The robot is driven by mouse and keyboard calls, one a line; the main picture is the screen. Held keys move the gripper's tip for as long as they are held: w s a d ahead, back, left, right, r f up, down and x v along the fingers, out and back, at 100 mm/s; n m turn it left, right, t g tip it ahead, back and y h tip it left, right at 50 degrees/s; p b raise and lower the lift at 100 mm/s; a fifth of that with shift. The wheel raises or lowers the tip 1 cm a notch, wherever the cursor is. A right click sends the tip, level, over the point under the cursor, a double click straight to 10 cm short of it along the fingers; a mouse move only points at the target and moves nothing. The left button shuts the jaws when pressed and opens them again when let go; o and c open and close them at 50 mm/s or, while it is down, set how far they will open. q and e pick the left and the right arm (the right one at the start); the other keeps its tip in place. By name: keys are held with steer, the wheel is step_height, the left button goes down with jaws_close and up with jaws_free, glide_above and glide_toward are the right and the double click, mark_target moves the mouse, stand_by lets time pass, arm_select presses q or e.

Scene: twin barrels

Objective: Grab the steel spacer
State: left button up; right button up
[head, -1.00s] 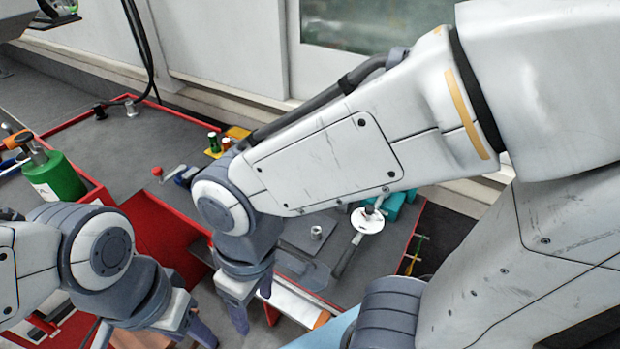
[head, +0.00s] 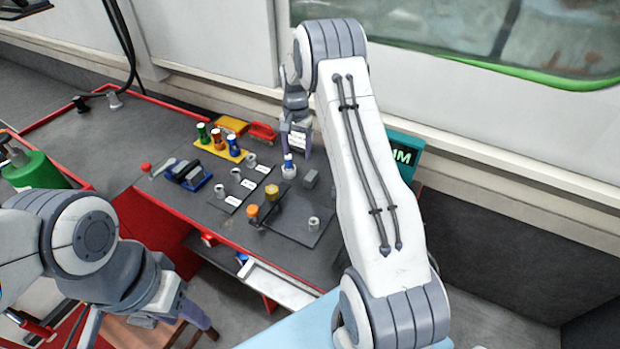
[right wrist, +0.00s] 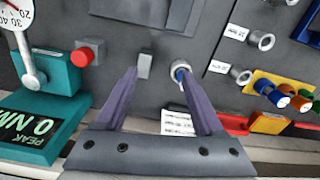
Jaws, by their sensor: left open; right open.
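Several small metallic grey cylinders stand on the dark bench top, and I cannot tell which is the steel spacer. Three are in a row beside white labels (head: 235,173); another stands on a dark plate (head: 314,222). Two ring-like ones with labels show at the right of the right wrist view (right wrist: 264,41). My right gripper (head: 295,148) is open and empty over the back of the bench. In the right wrist view its fingers (right wrist: 157,72) flank a small grey block (right wrist: 145,65); the right fingertip overlaps a blue-topped piece. My left gripper (head: 148,325) is open at lower left.
A yellow rack (head: 222,148) with green, orange and blue-capped pieces stands left of my right gripper. A blue clamp-like tool (head: 190,175), a teal gauge (head: 404,152) and a green cylinder (head: 35,170) stand around. A red rim edges the bench.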

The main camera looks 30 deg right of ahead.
steer(key=m, duration=0.1)
glide_above(311, 175)
step_height(311, 175, down, 3)
steer(key=shift+m, duration=0.3)
steer(key=f, duration=0.2)
steer(key=f+p, duration=0.1)
steer(key=f, duration=0.1)
steer(key=shift+w+d+f, duration=0.1)
steer(key=shift+d+f, duration=0.1)
steer(key=shift+f, duration=0.05)
steer(key=f, duration=0.1)
steer(key=f+p, duration=0.1)
steer(key=f, duration=0.3)
steer(key=shift+a+f+p, duration=0.25)
steer(key=shift+p, duration=0.15)
steer(key=shift+f, duration=0.2)
jaws_close()
steer(key=shift+r, duration=0.1)
